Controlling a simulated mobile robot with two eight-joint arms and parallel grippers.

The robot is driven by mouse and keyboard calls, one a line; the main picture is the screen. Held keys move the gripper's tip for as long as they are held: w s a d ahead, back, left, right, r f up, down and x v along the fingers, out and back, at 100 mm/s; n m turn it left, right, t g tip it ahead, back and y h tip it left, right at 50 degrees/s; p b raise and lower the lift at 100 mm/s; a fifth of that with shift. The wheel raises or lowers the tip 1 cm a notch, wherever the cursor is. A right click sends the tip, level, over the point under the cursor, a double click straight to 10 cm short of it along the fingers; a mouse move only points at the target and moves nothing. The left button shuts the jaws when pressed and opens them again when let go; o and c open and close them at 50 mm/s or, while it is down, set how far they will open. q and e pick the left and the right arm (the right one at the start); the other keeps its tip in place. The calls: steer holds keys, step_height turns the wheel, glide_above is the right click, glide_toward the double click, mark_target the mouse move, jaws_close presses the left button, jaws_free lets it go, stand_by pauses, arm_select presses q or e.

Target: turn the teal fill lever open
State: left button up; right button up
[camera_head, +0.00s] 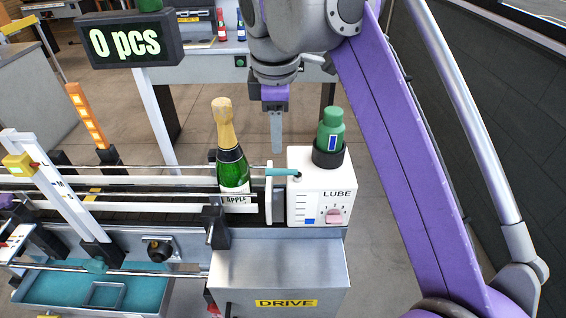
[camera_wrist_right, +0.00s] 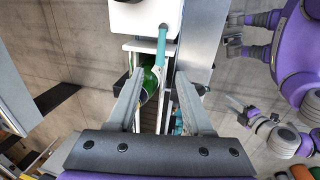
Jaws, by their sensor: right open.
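The teal fill lever (camera_head: 283,171) sticks out to the left from the top of the white LUBE box (camera_head: 305,205), near the bottle. In the right wrist view, the lever (camera_wrist_right: 161,47) hangs down from the white box, just beyond and between my fingertips. My right gripper (camera_head: 277,150) hangs above the lever in the head view, fingers pointing down. Its two fingers (camera_wrist_right: 158,78) are spread apart with nothing between them, and they look clear of the lever.
A green bottle with a gold foil top (camera_head: 232,150) stands on the conveyor, left of the lever. A green lube bottle (camera_head: 330,130) sits in a black cup on the box. Metal guide rails (camera_head: 120,178) run left. The DRIVE cabinet (camera_head: 280,275) is in front.

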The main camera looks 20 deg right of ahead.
mark_target(277, 170)
steer(key=f, duration=0.3)
steer(key=w+f+b, duration=0.1)
steer(key=f, duration=0.3)
steer(key=w+f+b, duration=0.1)
steer(key=f, duration=0.2)
steer(key=shift+d+f, duration=0.1)
steer(key=shift+f, duration=0.1)
jaws_close()
stand_by(1.1)
